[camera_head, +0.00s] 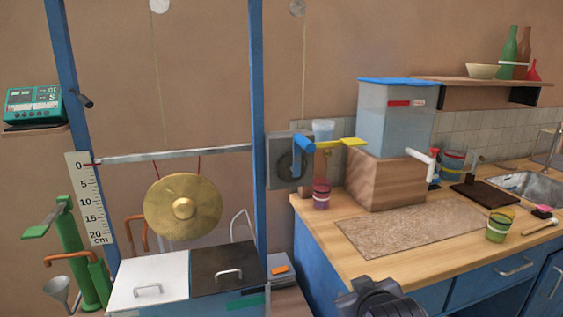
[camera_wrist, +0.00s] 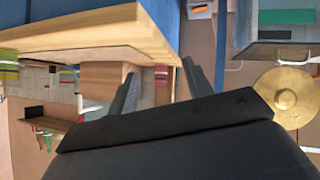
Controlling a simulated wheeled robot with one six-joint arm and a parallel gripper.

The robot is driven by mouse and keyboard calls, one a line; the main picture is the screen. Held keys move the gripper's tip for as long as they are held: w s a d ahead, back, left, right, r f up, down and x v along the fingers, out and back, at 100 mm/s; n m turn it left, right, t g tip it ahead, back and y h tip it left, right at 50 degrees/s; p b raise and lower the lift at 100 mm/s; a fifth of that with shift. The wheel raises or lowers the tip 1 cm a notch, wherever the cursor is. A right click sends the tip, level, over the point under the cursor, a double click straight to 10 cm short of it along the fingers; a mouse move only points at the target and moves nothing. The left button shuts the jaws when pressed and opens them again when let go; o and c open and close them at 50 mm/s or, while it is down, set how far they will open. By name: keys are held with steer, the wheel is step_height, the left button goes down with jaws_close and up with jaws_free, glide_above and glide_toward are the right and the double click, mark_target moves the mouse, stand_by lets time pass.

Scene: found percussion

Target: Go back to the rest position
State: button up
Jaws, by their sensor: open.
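My gripper shows in the wrist view (camera_wrist: 160,85) with its two fingers spread apart and nothing between them. The wrist view is turned nearly upside down, with the counter (camera_wrist: 90,25) above the fingers and the gong at the right. In the head view, a dark part of my arm (camera_head: 380,300) shows at the bottom edge, in front of the counter; the fingers cannot be made out there.
The wooden counter (camera_head: 440,255) carries a speckled mat (camera_head: 415,228), a water tank (camera_head: 395,115) on a wooden block (camera_head: 385,180), and several cups. A brass gong (camera_head: 183,209) hangs at left above white and black lids (camera_head: 150,278). Air above the mat is clear.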

step_height(320, 180, up, 6)
steer(key=w+n+t+p, duration=0.1)
steer(key=w, duration=0.1)
steer(key=shift+w, duration=0.25)
steer(key=shift+r, duration=0.1)
